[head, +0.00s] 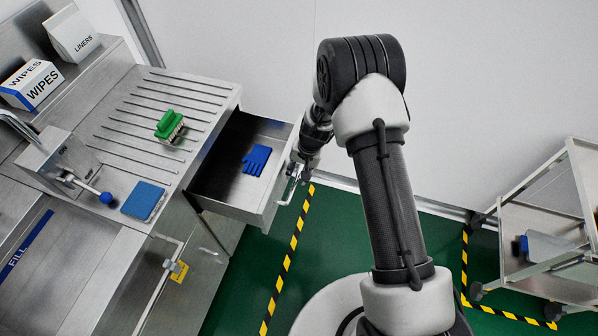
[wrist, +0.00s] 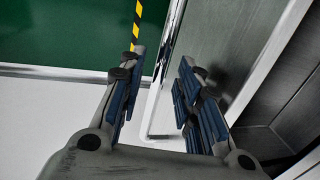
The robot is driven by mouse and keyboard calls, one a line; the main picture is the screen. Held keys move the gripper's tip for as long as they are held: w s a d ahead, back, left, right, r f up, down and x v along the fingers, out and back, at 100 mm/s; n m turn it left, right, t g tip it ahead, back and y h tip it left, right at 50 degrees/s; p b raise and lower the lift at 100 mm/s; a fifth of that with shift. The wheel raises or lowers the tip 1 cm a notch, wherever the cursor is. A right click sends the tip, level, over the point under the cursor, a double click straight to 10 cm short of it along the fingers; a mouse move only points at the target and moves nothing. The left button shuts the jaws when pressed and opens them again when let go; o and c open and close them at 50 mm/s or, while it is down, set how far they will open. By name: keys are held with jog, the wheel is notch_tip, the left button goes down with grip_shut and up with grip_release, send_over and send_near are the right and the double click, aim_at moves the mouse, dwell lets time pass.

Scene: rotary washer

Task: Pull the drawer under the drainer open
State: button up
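The drawer (head: 236,207) under the ribbed drainer (head: 190,90) stands pulled out, with its inside showing and a blue glove (head: 257,159) lying in it. Its metal bar handle (head: 291,188) is on the front face. My gripper (head: 298,166) is at the drawer front, by the upper part of the handle. In the wrist view my gripper (wrist: 160,72) has its two padded fingers apart.
A green brush (head: 170,124) and a blue sponge (head: 143,200) lie on the worktop. A yellow-tagged latch (head: 178,271) is on the cabinet front below. A metal cart (head: 545,235) stands at right. Green floor with a striped line (head: 288,260) is clear before the drawer.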

notch_tip(320, 180, up, 12)
jog(key=d, duration=0.2)
jog(key=shift+s+f, duration=0.15)
jog(key=shift+s, duration=0.25)
jog(key=shift+d, duration=0.1)
jog(key=s+d+r+n+t, duration=0.15)
jog(key=s+r, duration=0.35)
jog(key=r, duration=0.5)
jog(key=s+d+r+n, duration=0.1)
jog(key=s+d+r, duration=0.25)
jog(key=r, duration=0.75)
jog(key=s+d+r+t+h, duration=0.1)
jog(key=s+d+r, duration=0.1)
jog(key=s, duration=0.8)
jog(key=s+d+r+n+t+h, duration=0.1)
jog(key=s+r, duration=0.4)
jog(key=s, duration=0.5)
jog(key=shift+d, duration=0.9)
jog(key=shift+n, duration=0.25)
